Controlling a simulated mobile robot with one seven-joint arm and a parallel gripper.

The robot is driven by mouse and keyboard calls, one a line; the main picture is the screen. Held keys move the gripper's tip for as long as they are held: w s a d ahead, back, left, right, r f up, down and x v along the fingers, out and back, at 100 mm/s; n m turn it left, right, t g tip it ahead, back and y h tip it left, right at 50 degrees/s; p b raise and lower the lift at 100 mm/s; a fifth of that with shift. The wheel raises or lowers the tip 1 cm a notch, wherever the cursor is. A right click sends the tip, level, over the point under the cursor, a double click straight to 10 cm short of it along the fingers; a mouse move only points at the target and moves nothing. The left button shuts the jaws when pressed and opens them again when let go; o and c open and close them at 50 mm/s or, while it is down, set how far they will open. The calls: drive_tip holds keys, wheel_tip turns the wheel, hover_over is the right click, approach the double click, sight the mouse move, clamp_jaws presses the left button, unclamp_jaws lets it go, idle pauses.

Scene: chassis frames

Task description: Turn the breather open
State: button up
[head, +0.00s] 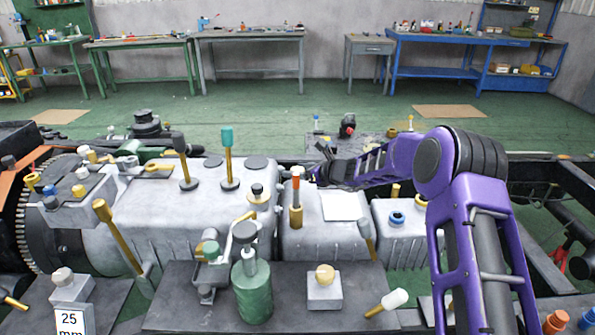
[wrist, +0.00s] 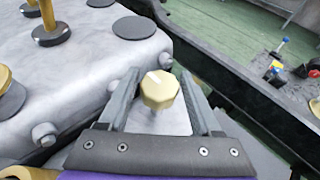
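A gold hexagonal cap with a white mark on top, which looks like the breather (wrist: 160,88), stands on a short stem on the grey housing. My gripper (wrist: 160,78) has one finger on each side of it, in the wrist view. The fingers are apart, with narrow gaps seeming to show beside the cap; contact is not clear. In the head view my gripper (head: 318,172) is at the far side of the middle housing, pointing left. The cap cannot be made out there.
An orange-topped brass post (head: 296,200) stands close in front of my gripper. The large grey gearbox housing (head: 140,205) with upright levers lies to the left. A green bottle (head: 252,290) stands nearer. A dark frame rail (wrist: 225,85) runs on the right in the wrist view.

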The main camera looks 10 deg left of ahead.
clamp_jaws()
drive_tip(key=shift+r+g+p, duration=0.2)
drive_tip(key=shift+g+p, duration=0.1)
drive_tip(key=shift+p, duration=0.45)
drive_tip(key=shift+n+g+p, duration=0.3)
drive_tip(key=shift+n+p, duration=0.2)
drive_tip(key=shift+f+n+g+y+p, duration=0.1)
drive_tip(key=shift+n+g+y+p, duration=0.3)
drive_tip(key=shift+n+g+p, duration=0.25)
drive_tip(key=shift+f+n+g+y+b, duration=0.2)
drive_tip(key=shift+n+g+b, duration=0.1)
drive_tip(key=shift+n+g, duration=0.25)
drive_tip(key=shift+f+n+g+y+b, duration=0.1)
drive_tip(key=shift+n+g+y+b, duration=0.15)
drive_tip(key=shift+n+g, duration=0.25)
drive_tip(key=shift+n+g+b, duration=0.3)
drive_tip(key=shift+g+b, duration=0.2)
drive_tip(key=shift+r+n+g+b, duration=0.2)
drive_tip(key=shift+n+g+b, duration=0.3)
drive_tip(key=shift+g+b, duration=0.1)
